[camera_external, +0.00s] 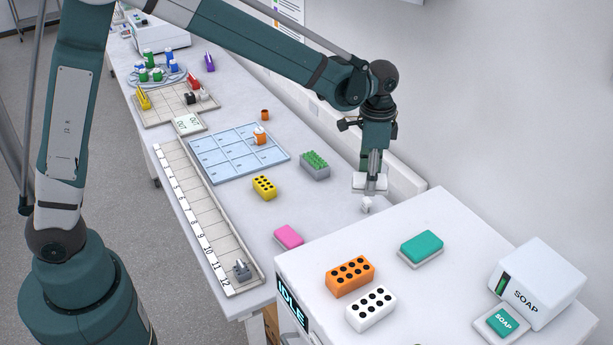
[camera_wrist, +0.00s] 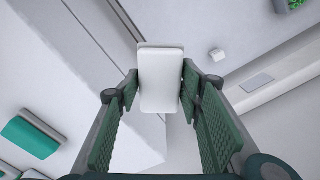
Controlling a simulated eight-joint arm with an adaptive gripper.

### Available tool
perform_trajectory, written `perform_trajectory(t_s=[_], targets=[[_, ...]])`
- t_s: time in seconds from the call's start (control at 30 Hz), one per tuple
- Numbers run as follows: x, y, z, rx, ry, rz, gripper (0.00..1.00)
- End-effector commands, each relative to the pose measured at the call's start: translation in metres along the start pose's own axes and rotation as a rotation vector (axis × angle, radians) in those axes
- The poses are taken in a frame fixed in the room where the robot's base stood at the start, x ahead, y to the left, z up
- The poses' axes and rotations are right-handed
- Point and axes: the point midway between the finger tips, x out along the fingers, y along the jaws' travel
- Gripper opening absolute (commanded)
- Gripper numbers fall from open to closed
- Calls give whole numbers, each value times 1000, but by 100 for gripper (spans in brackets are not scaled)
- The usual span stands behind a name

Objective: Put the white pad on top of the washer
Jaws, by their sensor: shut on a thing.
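The white pad (camera_external: 368,183) is a flat white block with a greyish edge. My gripper (camera_external: 373,168) is shut on it and holds it above the bench, just beyond the washer's far left edge. In the wrist view the pad (camera_wrist: 161,78) sits between my two green fingers (camera_wrist: 160,92). The washer (camera_external: 435,290) is a large white box at the lower right, with a dark "IDLE" display on its front. In the wrist view its top (camera_wrist: 70,85) lies left of the pad.
The washer top holds a teal pad (camera_external: 421,246), an orange block (camera_external: 350,277), a white dotted block (camera_external: 371,309) and a SOAP box (camera_external: 540,283). Its middle right is clear. A small white piece (camera_external: 367,204) is below my gripper. A pink pad (camera_external: 288,237) lies left of the washer.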

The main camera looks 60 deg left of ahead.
Motion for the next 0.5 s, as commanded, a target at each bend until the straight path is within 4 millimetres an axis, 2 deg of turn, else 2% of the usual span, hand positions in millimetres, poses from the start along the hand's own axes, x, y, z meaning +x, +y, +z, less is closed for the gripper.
perform_trajectory(t_s=[0.03, 0.5], targets=[[-9, 12, -6, -32, 0, 0, 25], [-78, 108, -47, -408, 0, 0, 25]])
